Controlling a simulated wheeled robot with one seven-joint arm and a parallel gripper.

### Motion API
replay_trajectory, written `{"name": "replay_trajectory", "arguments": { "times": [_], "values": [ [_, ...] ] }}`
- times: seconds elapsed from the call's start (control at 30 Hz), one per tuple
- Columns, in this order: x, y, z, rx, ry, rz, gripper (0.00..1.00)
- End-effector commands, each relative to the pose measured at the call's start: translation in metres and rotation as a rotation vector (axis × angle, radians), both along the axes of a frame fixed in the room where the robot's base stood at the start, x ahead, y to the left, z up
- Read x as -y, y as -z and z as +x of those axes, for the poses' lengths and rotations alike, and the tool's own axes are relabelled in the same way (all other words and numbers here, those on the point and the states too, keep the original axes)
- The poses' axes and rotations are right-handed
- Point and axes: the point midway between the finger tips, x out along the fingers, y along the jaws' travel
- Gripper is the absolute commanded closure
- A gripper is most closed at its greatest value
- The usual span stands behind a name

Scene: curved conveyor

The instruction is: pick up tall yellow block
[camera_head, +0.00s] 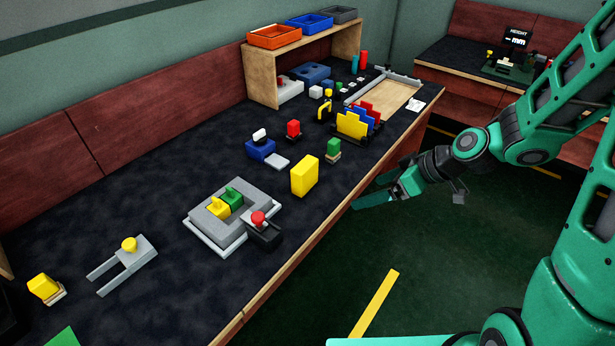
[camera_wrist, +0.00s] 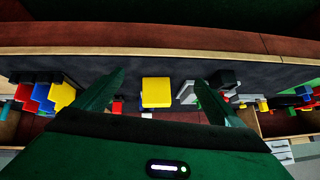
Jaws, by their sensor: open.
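The tall yellow block (camera_head: 305,176) stands upright on the dark table, near its front edge, in the head view. It also shows in the wrist view (camera_wrist: 156,92), between the two fingers in the picture. My gripper (camera_head: 372,191) is open and empty, to the right of the block and beyond the table's front edge. In the wrist view my gripper (camera_wrist: 158,88) has its fingers spread wide, with the block ahead of them and apart from them.
A grey fixture (camera_head: 222,229) with yellow and green pieces and a red-knobbed black box (camera_head: 265,232) lie left of the block. A small green block (camera_head: 333,149) stands to its right.

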Motion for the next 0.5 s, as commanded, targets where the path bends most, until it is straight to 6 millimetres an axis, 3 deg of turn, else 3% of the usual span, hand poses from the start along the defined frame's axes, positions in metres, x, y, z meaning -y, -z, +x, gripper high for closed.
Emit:
{"name": "replay_trajectory", "arguments": {
  "times": [0.1,0.2,0.33,0.5],
  "values": [
    [-0.039,0.007,0.019,0.108,-0.062,0.105,0.09],
    [-0.063,0.007,0.034,0.202,-0.079,0.179,0.09],
    [-0.082,0.005,0.05,0.295,-0.069,0.247,0.09],
    [-0.092,0.004,0.062,0.361,-0.044,0.288,0.09]
  ]
}}
